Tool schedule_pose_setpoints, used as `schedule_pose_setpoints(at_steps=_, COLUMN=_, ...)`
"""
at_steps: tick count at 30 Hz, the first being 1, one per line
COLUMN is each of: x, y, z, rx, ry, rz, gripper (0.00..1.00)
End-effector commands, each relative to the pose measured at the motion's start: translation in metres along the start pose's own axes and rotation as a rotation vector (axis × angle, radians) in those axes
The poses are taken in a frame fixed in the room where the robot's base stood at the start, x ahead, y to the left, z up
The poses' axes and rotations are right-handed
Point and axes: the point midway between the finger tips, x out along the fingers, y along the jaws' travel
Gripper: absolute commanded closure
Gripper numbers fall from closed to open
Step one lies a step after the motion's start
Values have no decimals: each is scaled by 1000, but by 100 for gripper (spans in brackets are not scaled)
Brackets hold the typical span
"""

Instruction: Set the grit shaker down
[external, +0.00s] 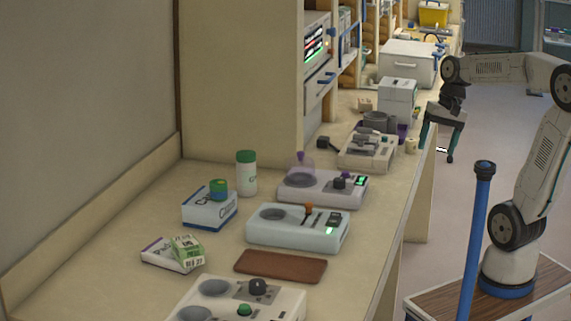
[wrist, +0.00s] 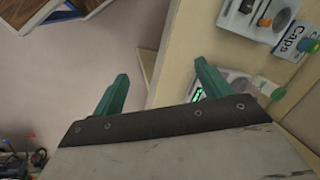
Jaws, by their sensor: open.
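A white cylinder with a green cap (external: 246,174), which looks like the grit shaker, stands upright on the counter against the back panel in the external view. A pale green cap (wrist: 268,88) at the right of the wrist view may be the same thing; most of it is cut off or hidden there. My gripper (external: 438,150) hangs past the counter's front edge, well to the right of the shaker. Its teal fingers are apart with nothing held between them, as the wrist view (wrist: 161,68) also shows.
The beige counter (external: 120,285) holds pale devices (external: 298,228), a brown mat (external: 280,266), a blue-and-white box (external: 210,208) with a green-and-blue roll on it, and small cartons (external: 187,250). A blue post (external: 478,230) stands near my arm. Floor beside the counter is open.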

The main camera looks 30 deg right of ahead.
Motion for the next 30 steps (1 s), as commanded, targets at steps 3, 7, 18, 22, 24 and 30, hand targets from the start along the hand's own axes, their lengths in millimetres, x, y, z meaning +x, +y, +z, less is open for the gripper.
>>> schedule_pose_setpoints(at_steps=3, x=10, y=44, z=42, rx=-127, ry=49, rz=95, gripper=23)
schedule_pose_setpoints(at_steps=7, x=22, y=77, z=71, rx=-233, ry=77, rz=179, gripper=23)
schedule_pose_setpoints(at_steps=18, x=32, y=100, z=88, rx=-306, ry=87, rz=240, gripper=23)
schedule_pose_setpoints(at_steps=22, x=32, y=100, z=88, rx=-305, ry=87, rz=239, gripper=23)
schedule_pose_setpoints(at_steps=24, x=32, y=100, z=88, rx=-305, ry=87, rz=239, gripper=23)
schedule_pose_setpoints(at_steps=30, x=32, y=100, z=88, rx=-305, ry=87, rz=239, gripper=23)
